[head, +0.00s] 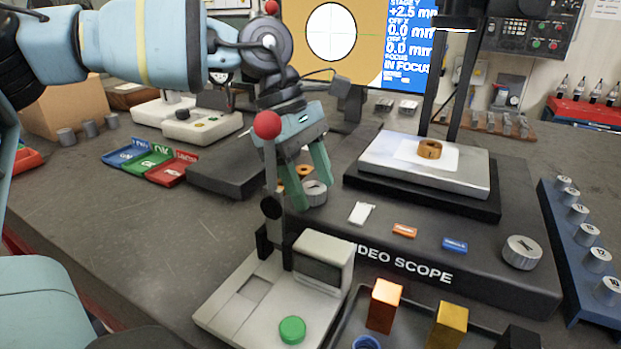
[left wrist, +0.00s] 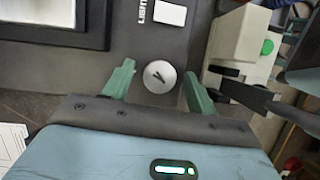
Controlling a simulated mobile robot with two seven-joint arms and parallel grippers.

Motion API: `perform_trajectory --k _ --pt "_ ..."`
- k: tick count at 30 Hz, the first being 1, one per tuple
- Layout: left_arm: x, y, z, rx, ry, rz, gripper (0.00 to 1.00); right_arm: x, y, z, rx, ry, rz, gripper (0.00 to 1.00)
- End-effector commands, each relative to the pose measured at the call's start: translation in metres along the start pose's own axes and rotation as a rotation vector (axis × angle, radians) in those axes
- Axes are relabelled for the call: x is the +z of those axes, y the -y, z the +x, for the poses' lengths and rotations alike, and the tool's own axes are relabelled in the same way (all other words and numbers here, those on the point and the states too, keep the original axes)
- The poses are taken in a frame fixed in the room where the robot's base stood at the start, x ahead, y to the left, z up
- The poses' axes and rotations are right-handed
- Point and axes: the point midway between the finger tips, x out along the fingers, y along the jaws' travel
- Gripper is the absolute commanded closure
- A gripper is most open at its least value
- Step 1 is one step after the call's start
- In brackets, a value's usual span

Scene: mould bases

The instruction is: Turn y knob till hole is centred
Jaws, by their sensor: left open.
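The silver y knob (head: 314,193) is on the left side of the black video scope base (head: 400,238); its Y mark shows in the left wrist view (left wrist: 159,76). My left gripper (head: 308,196) is open, its green fingers on either side of the knob, with gaps visible in the left wrist view (left wrist: 159,72). The screen (head: 377,40) shows a white hole (head: 330,32) in an orange field with crosshair lines, appearing centred on them. It reads stage Y +2.5 mm, both offsets 0.0 mm, in focus. A bronze ring (head: 430,149) lies on the stage (head: 384,170).
A grey device (head: 270,300) with a green button (head: 292,330) and a red-balled lever (head: 267,125) stands close to the left gripper. Another knob (head: 522,252) is on the scope's right. Coloured trays (head: 150,160) lie left.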

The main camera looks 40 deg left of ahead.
Motion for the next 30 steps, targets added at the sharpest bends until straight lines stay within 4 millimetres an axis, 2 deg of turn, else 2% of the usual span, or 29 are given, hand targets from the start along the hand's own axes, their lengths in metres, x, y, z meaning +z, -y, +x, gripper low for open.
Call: perform_trajectory --k 5,18,22,30 --pt "0.000 -0.001 -0.008 0.003 0.001 0.000 0.43 0.002 0.002 -0.002 0.000 0.004 0.007 0.43" --pt "0.000 -0.001 -0.070 0.003 0.000 -0.001 0.43 -0.002 0.003 -0.003 0.001 -0.002 0.012 0.43" --pt "0.000 0.000 -0.077 0.001 0.000 0.000 0.43 -0.003 0.002 -0.002 0.001 -0.004 0.011 0.43" --pt "0.000 0.000 -0.078 0.000 0.000 0.000 0.43 -0.003 0.001 -0.002 0.000 -0.005 0.003 0.43"
